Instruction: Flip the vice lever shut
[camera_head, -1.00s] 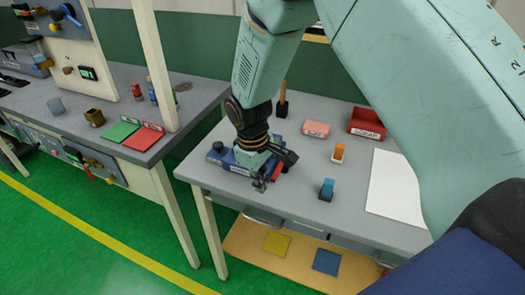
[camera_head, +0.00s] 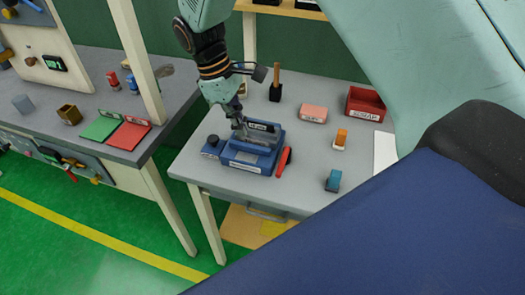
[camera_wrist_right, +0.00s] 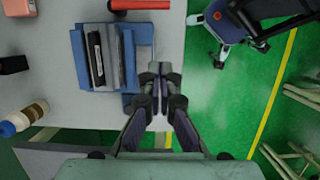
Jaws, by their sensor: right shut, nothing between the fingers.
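The blue vice (camera_head: 247,168) sits near the front left of the grey bench, with a grey and black labelled piece between its jaws. Its red lever (camera_head: 284,161) lies along the vice's right side. In the right wrist view the vice (camera_wrist_right: 143,57) is left of the fingers, and the red lever (camera_wrist_right: 145,4) runs across the top edge. My right gripper (camera_head: 238,125) is above the vice's back left part, apart from the lever. Its fingers (camera_wrist_right: 160,75) are together and empty. My left gripper is in neither view.
A pink block (camera_head: 313,113), a red scrap bin (camera_head: 365,104), an orange and white clip (camera_head: 341,139) and a blue clip (camera_head: 333,180) stand to the right. A wooden-handled tool (camera_head: 275,85) stands behind the vice. The side bench (camera_head: 160,120) is left, across a gap.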

